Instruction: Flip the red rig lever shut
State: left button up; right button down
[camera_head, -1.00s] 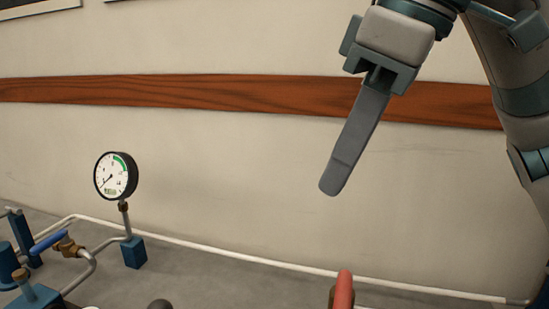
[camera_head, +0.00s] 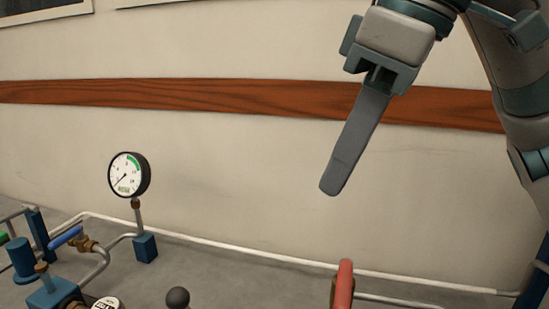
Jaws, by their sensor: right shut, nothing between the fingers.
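The red lever (camera_head: 344,283) stands up at the bottom edge of the head view, right of the middle. Its lower part is cut off by the frame, with a brass-coloured piece beside it on the left. My right gripper (camera_head: 331,190) hangs above the lever, pointing down and slightly left. Its fingers are shut with nothing between them, and it is apart from the lever. My left gripper is not in view.
A round pressure gauge (camera_head: 129,175) stands on a blue block at the left. A blue-handled valve (camera_head: 67,237) and pipes are at the far left. A black knob (camera_head: 177,298) rises at the bottom. A white pipe (camera_head: 215,248) runs along the wall.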

aim_at(342, 300)
jog(key=k+j, duration=0.2)
jog(key=k, duration=0.25)
jog(key=k+j, duration=0.2)
jog(key=k, duration=0.25)
jog(key=k+j, duration=0.2)
jog(key=k, duration=0.25)
jog(key=k+j, duration=0.2)
jog(key=k, duration=0.2)
